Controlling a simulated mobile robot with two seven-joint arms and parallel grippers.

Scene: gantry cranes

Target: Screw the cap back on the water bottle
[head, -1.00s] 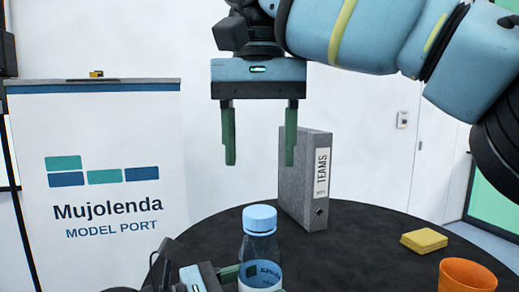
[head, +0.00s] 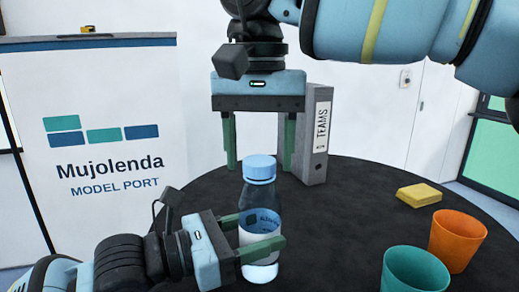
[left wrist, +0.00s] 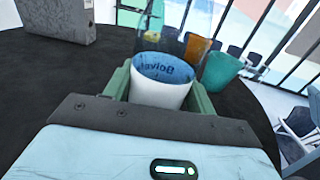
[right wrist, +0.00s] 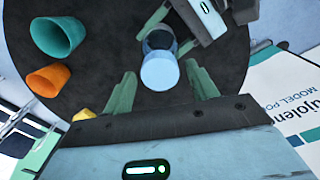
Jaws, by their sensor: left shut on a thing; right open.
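The clear water bottle (head: 261,205) stands upright on the round black table, with a white and blue label. A light blue cap (head: 259,168) sits on its top; whether it is threaded tight I cannot tell. My left gripper (head: 262,243) is shut around the bottle's label from the left; the label also shows between its fingers in the left wrist view (left wrist: 160,90). My right gripper (head: 260,166) points down, open and empty, with its fingers on either side of the cap and apart from it. In the right wrist view the cap (right wrist: 160,71) lies between and beyond the fingertips.
A teal cup (head: 415,270) and an orange cup (head: 457,240) stand to the right on the table (head: 345,215). A yellow block (head: 419,194) lies behind them. A grey binder (head: 316,150) stands behind the bottle. A Mujolenda banner (head: 95,140) is at the left.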

